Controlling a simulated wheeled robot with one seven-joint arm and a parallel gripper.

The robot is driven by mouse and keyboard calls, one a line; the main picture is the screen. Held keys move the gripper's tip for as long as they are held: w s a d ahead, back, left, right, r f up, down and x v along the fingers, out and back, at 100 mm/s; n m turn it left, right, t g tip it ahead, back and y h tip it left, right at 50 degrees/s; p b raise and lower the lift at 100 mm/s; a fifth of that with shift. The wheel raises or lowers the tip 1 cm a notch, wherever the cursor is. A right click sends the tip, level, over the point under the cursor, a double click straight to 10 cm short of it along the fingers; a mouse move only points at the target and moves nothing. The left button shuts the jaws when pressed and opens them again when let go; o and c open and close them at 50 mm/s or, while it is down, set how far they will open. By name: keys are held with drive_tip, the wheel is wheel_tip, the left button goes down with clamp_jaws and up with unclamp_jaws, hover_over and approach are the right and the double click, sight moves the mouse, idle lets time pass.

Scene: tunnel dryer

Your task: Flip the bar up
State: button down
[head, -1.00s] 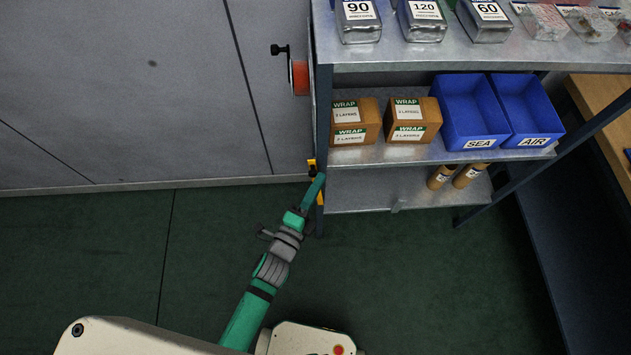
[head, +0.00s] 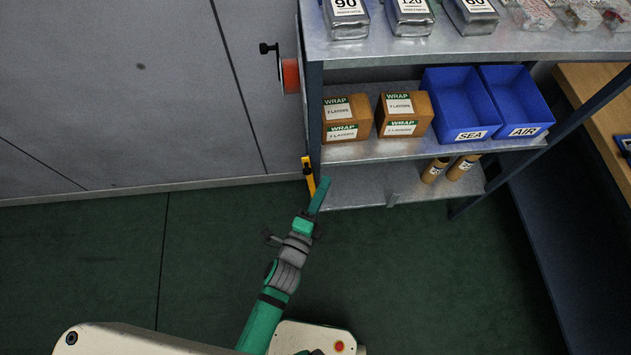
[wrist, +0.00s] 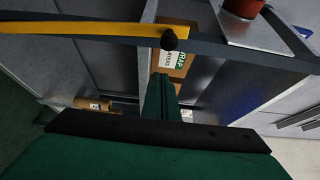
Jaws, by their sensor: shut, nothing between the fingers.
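The yellow bar (head: 309,177) is at the front left post of the shelf rack, level with the lower shelves, and looks short and steep in the head view. In the wrist view the yellow bar (wrist: 80,29) runs across the top left, with a black knob (wrist: 169,39) at its right end. My gripper (head: 325,181) is shut and empty, just right of the bar in the head view. In the wrist view my gripper (wrist: 161,78) points up the picture, its tips below the knob with a visible gap. I cannot tell the depth between them.
The metal rack holds cardboard wrap boxes (head: 347,118), blue bins (head: 460,104) and brown rolls (head: 434,170). An orange reel (head: 290,75) with a black crank sits at the rack's left side. A grey wall stands left. The green floor in front is clear.

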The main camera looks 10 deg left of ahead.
drive_tip(key=v, duration=0.8)
drive_tip(key=shift+s+r, duration=0.25)
drive_tip(key=shift+d, duration=0.15)
